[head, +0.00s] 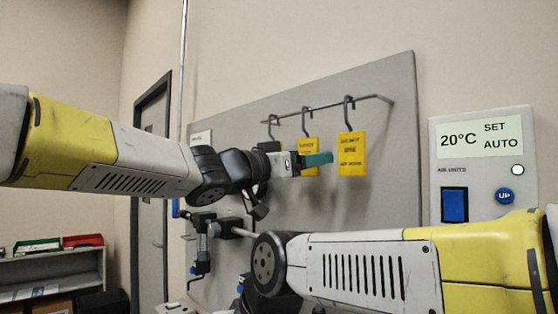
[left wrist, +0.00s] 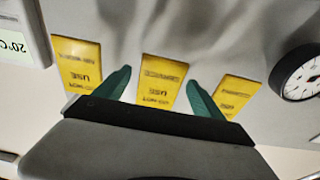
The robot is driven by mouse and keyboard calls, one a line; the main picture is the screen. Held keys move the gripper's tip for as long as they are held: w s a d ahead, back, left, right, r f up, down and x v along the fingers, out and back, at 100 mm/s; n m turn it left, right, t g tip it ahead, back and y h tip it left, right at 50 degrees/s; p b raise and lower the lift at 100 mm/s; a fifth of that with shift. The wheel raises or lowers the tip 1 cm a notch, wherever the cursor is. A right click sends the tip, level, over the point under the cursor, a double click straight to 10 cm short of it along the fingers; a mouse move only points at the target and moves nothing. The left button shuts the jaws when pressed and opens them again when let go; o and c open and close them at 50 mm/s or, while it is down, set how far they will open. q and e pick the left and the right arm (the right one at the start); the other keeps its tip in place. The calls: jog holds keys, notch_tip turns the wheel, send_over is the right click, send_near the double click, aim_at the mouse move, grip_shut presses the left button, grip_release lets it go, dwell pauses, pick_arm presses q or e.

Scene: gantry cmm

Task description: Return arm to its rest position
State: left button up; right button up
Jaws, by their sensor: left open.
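My left gripper (head: 320,159) is at the end of my left arm, in front of the grey board at the height of the hanging yellow tags. Its green fingers also show in the left wrist view (left wrist: 158,92), spread apart with nothing between them but the view of the middle tag behind. My right arm (head: 370,270) crosses the lower right of the head view. Its gripper cannot be made out there.
Yellow tags (head: 352,153) hang from hooks on a rail (head: 335,104) on the grey board (head: 390,110). A temperature panel (head: 480,178) is on the wall at right. A round dial (left wrist: 300,73) shows in the wrist view. A shelf (head: 50,268) stands at lower left.

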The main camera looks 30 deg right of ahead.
pick_arm(q)
jog(key=w+a+f+n+t+y, duration=0.3)
jog(key=a+f+y, duration=0.1)
jog(key=a, duration=0.7)
jog(key=w+a+f+n+t+y, duration=0.25)
jog(key=a+f+n+y, duration=0.2)
jog(key=a, duration=0.65)
jog(key=w+a+f+n+t+y, duration=0.3)
jog(key=w+a+f, duration=0.15)
jog(key=a, duration=0.65)
jog(key=s+a+f+n+g+y, duration=0.4)
jog(key=s+a+f, duration=0.4)
jog(key=a+f, duration=0.45)
jog(key=s+a+f+g+y, duration=0.1)
jog(key=s+a+f+g, duration=0.1)
jog(key=s+f, duration=0.6)
jog(key=shift+s+a+f+g, duration=0.2)
jog(key=shift+s+a+g, duration=0.2)
jog(key=shift+s+g, duration=0.65)
